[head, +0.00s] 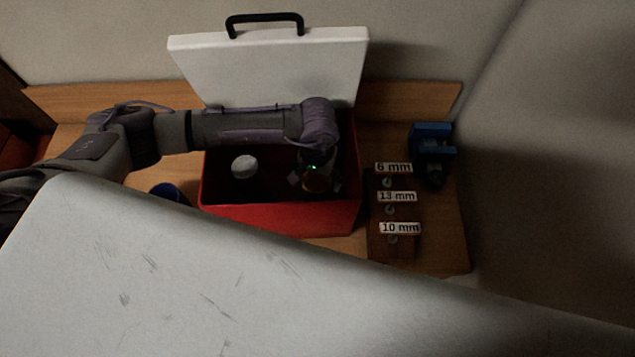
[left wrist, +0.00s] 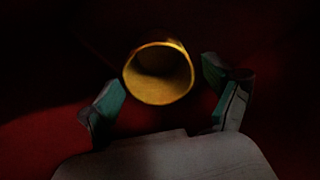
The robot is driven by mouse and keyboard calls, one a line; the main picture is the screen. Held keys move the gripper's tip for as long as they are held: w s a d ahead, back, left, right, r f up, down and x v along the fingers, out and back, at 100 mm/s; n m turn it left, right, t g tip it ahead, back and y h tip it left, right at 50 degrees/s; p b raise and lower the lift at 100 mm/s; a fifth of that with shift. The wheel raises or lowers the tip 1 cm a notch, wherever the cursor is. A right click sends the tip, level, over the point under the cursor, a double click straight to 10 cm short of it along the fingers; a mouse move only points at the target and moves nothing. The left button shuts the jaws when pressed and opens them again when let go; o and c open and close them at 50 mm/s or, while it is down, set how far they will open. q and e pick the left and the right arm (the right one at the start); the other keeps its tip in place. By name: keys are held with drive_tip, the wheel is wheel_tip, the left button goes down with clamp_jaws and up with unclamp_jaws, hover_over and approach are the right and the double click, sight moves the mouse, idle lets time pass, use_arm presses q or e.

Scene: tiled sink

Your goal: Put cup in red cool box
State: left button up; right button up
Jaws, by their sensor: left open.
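The red cool box (head: 275,220) stands on the wooden surface with its white lid (head: 270,62) raised behind it. A yellow cup (head: 316,183) is inside the box on its right side. It also shows in the left wrist view (left wrist: 158,88), with its round opening toward the camera. My left gripper (head: 315,182) reaches down into the box over this cup. Its fingers are spread apart on either side of the cup, with visible gaps, so it is open and empty. My right gripper is not in view.
A white round object (head: 244,166) lies in the box's left part. A blue cup (head: 169,192) stands left of the box. A brown block (head: 378,222) with size labels and a blue vise-like tool (head: 432,142) are to the right. The wall is close behind.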

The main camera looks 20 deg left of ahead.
sight(318, 191)
use_arm(q)
wheel_tip(318, 191, up, 9)
drive_tip(key=b, duration=0.3)
idle(0.5)
